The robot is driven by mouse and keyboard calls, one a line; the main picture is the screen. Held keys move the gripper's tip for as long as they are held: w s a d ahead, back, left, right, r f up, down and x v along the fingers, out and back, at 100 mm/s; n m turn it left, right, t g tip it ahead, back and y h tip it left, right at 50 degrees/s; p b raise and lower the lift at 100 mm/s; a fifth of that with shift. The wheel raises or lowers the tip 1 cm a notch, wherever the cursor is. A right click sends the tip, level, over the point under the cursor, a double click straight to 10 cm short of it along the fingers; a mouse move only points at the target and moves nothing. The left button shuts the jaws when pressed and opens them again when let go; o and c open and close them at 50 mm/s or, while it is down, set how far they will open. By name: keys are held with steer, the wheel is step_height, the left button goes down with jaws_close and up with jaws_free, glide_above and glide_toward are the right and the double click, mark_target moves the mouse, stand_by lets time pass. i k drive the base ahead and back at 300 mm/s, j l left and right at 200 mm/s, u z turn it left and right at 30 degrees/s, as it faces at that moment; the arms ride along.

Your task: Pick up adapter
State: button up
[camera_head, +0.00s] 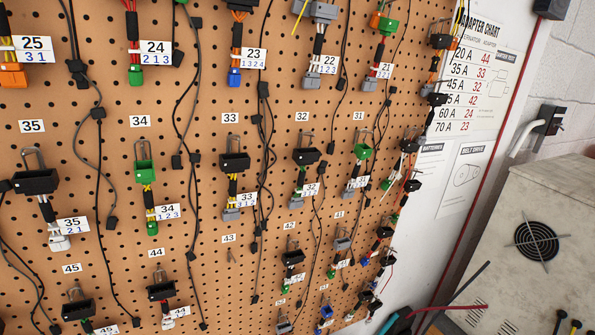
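Many wired adapters hang in rows from hooks on a tan pegboard (75,185), each with a numbered tag. The green adapter 34 (145,172) hangs at left centre, with the black adapter 33 (234,161) to its right. The black adapter 35 (36,182) is at the left edge. The black adapter 32 (306,156) and green adapter 31 (362,151) are further right. The black adapters 44 (161,290) and 45 (77,309) hang low at left. No adapter shows below label 43 (228,239). My gripper does not show.
An adapter chart (477,85) is on the wall at right, above a belt-drive sheet (464,178). A beige machine with a round black fan grille (537,242) stands at lower right. Loose black cables hang between the adapters.

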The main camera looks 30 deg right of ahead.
mark_target(302, 157)
steer(key=i+l+u, duration=0.2)
steer(key=l+u, duration=0.25)
steer(key=i+l+u, duration=0.1)
steer(key=l+u, duration=0.35)
steer(key=l, duration=0.2)
steer(key=l+u, duration=0.45)
steer(key=l, duration=0.15)
